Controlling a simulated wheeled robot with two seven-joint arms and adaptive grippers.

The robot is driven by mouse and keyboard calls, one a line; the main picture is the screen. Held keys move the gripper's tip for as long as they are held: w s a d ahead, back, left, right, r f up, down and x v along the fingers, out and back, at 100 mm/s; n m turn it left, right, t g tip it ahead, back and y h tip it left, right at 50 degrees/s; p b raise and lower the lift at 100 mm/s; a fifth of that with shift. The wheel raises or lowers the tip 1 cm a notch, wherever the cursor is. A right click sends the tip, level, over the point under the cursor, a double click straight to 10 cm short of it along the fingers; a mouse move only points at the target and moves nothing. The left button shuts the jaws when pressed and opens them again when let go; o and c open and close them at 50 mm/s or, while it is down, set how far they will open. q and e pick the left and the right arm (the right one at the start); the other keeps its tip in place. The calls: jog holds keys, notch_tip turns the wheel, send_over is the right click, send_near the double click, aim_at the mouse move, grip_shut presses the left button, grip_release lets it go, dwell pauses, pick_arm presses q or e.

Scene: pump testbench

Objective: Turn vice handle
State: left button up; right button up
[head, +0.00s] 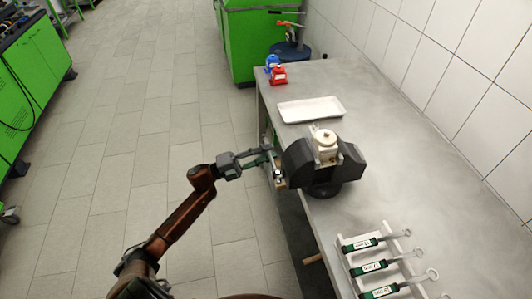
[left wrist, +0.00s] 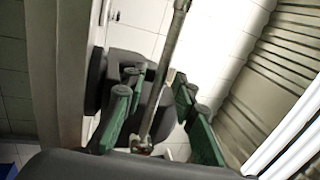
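The dark grey vice (head: 313,175) stands at the left edge of the grey bench, with a cream-coloured part (head: 325,146) at its top. My left gripper (head: 268,159) reaches in from the left, beside the vice's left end. In the left wrist view the metal vice handle (left wrist: 164,75) runs as a slanted rod between the green fingers of my left gripper (left wrist: 158,115). The fingers are apart, with visible gaps on both sides of the rod. In the head view the handle is small and partly hidden by the gripper. My right gripper is not seen.
A white tray (head: 311,109) lies behind the vice. Red (head: 278,77) and blue (head: 271,63) items stand at the bench's far corner. A white rack (head: 372,262) with several green-labelled tools is at the near right. The floor left of the bench is clear.

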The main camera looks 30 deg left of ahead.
pick_arm(q)
jog(key=v, duration=1.2)
